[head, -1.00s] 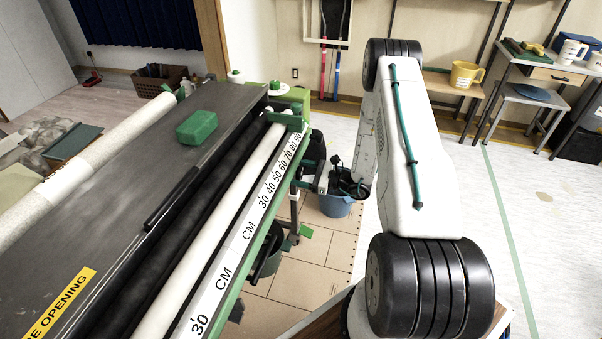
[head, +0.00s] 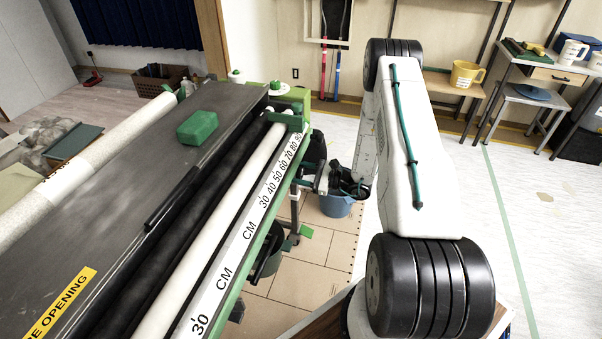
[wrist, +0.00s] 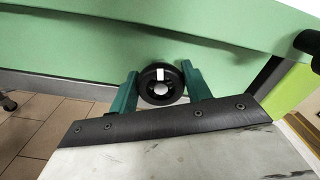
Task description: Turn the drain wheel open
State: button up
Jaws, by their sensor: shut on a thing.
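The drain wheel (wrist: 161,91) is a small black round knob with a pale centre and a white mark at its top, on the green side of the paster machine. In the wrist view, my gripper (wrist: 160,80) has one teal finger on each side of the wheel and is shut on it. In the head view, my wrist (head: 322,178) is at the right side of the machine, near its far end.
The paster machine (head: 120,190) fills the left, with rollers, a ruler strip and a green block (head: 198,127) on top. A blue bucket (head: 337,206) stands on the floor beyond my wrist. Open floor lies to the right.

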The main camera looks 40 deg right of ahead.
jog(key=n, duration=0.4)
jog(key=shift+n, duration=0.3)
jog(key=n, duration=0.4)
jog(key=shift+f+n, duration=0.1)
jog(key=shift+n, duration=0.2)
jog(key=n, duration=0.4)
jog(key=shift+f, duration=0.1)
jog(key=shift+f+n, duration=0.1)
jog(key=shift+n, duration=2.4)
jog(key=o, duration=1)
jog(key=shift+v, duration=3.9)
